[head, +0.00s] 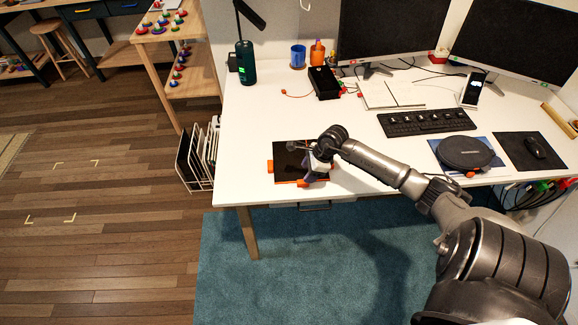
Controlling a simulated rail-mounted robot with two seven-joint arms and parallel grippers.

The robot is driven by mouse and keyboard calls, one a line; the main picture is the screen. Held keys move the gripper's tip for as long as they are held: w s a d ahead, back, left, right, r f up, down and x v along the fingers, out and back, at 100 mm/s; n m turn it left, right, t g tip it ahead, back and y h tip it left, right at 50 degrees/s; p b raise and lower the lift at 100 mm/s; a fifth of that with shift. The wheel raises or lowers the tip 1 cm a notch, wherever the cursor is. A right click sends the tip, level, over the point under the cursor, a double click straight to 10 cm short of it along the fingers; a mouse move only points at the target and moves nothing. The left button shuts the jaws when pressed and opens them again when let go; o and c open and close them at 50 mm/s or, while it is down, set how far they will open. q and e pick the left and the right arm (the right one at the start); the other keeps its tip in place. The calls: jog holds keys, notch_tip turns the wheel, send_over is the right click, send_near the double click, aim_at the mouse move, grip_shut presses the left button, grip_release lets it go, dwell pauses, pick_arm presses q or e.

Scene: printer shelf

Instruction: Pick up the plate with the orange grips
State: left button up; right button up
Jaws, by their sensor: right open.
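The plate (289,162) is dark and flat with orange grips at its edges. It lies on the white desk near the front left corner. My right gripper (309,171) is over the right side of the plate, and its arm comes in from the right. It is open. The gripper hides part of the plate's right side, and I cannot tell whether its fingers touch the plate. My left gripper is not in the head view.
A keyboard (426,121), a round dark device (464,152) and two monitors (388,27) are on the desk (251,186). A green bottle (246,62) stands at the back left. A wire rack (203,155) stands on the floor left of the desk. The desk left of the plate is clear.

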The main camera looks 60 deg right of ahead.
aim_at(299, 182)
jog(key=shift+b+x, duration=0.45)
jog(key=shift+x, duration=2.6)
jog(key=shift+w+a+r, duration=0.1)
jog(key=shift+a, duration=0.05)
jog(key=shift+c, duration=0.4)
grip_shut()
